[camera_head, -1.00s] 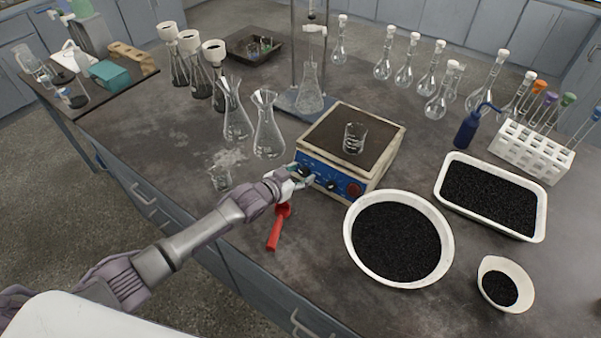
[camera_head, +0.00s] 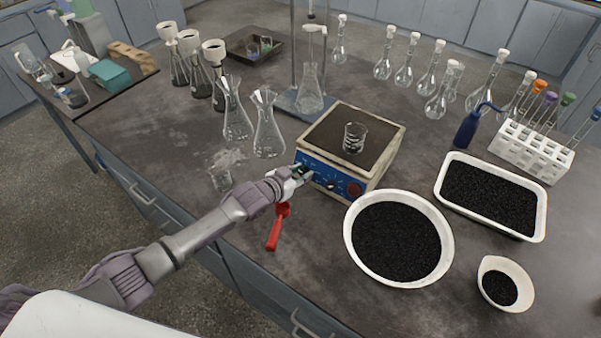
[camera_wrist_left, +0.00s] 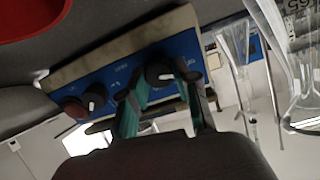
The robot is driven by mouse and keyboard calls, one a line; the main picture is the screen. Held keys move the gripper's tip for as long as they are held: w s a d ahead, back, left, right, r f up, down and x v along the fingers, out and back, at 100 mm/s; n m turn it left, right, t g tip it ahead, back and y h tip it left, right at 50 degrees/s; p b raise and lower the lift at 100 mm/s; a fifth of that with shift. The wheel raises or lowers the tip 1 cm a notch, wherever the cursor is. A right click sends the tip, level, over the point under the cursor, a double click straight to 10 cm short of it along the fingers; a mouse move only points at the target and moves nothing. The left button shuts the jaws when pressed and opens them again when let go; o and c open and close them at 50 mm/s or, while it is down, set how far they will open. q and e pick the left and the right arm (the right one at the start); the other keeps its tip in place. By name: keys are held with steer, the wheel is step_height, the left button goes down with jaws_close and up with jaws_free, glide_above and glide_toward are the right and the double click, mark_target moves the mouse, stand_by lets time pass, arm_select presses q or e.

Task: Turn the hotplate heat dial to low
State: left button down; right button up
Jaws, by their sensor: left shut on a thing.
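The hotplate (camera_head: 385,165) has a dark top and a blue front panel; its panel also shows, turned over, in the left wrist view (camera_wrist_left: 125,83). My left gripper (camera_head: 303,172) is at the panel's left end. In the left wrist view its fingers (camera_wrist_left: 168,85) are shut on a black dial with a white mark (camera_wrist_left: 158,72). The fingers partly hide this dial, and the panel's print is too small to read. A second black dial (camera_head: 331,185) sits free at mid panel, beside a red round knob (camera_head: 354,189). My right gripper is not in view.
A glass beaker (camera_head: 354,138) stands on the hotplate. A red scoop (camera_head: 277,228) lies below my left gripper. A round bowl of black grains (camera_head: 447,250) is close to the hotplate's right front.

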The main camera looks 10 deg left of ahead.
arm_select(q)
steer(key=m, duration=0.5)
steer(key=shift+p, duration=0.35)
steer(key=shift+m, duration=2.2)
steer(key=shift+p, duration=0.3)
steer(key=c, duration=0.8)
jaws_free()
steer(key=shift+c, duration=0.2)
steer(key=shift+s, duration=0.15)
